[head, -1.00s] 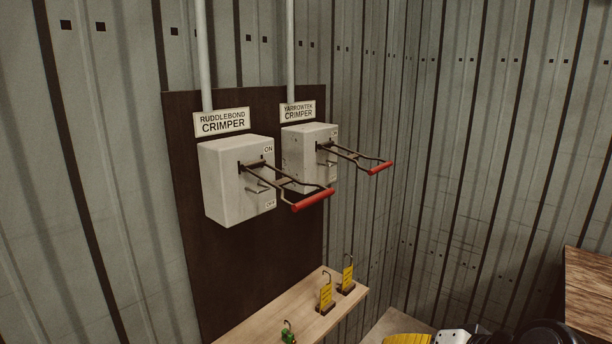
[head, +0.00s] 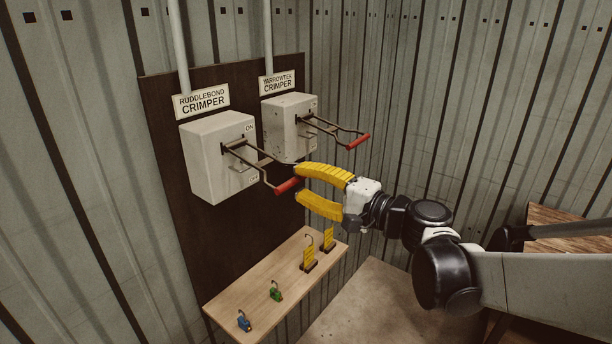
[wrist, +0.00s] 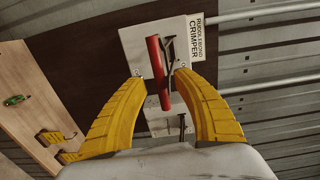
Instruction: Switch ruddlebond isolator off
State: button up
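The ruddlebond isolator (head: 212,165) is a pale grey box on a dark board, under a "RUDDLEBOND CRIMPER" sign (head: 202,101). In the wrist view the red handle (wrist: 158,72) lies ahead, between the spread fingertips (wrist: 160,78). I cannot tell whether the fingers touch it.
The yarrowtek isolator (head: 288,128) is to the right, its red handle (head: 358,141) also sticking out.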

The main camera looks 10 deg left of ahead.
jog(key=shift+x, duration=1.05)
jog(key=shift+c, duration=0.4)
